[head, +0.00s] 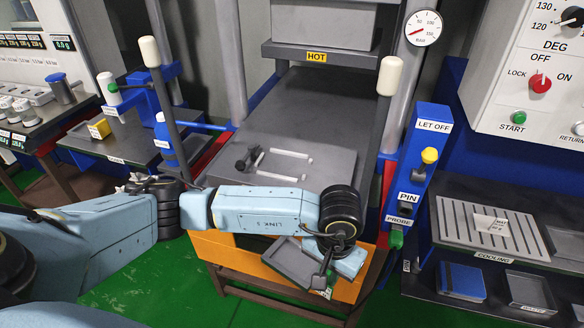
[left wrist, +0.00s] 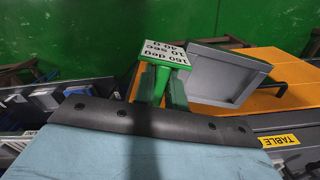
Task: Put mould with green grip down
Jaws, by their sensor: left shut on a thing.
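The mould is a shallow grey tray (head: 294,262) at the orange front table of the press in the head view, partly covered by my left wrist. In the left wrist view the mould (left wrist: 222,78) shows its grey walls, beside a green grip (left wrist: 160,84) with a white label reading 160 deg, 10 sec, 40 g. My left gripper (head: 322,280) is shut on this grip. The mould overlaps the orange table (left wrist: 286,68); I cannot tell whether it touches it. My right gripper is in neither view.
The press's grey lower plate (head: 285,140) lies behind, with two pale rails and a black-knobbed piece on it. The blue LET OFF post (head: 428,140) stands to the right, then a slatted COOLING rack (head: 455,222). Two white-topped levers (head: 388,80) (head: 150,55) rise beside the press.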

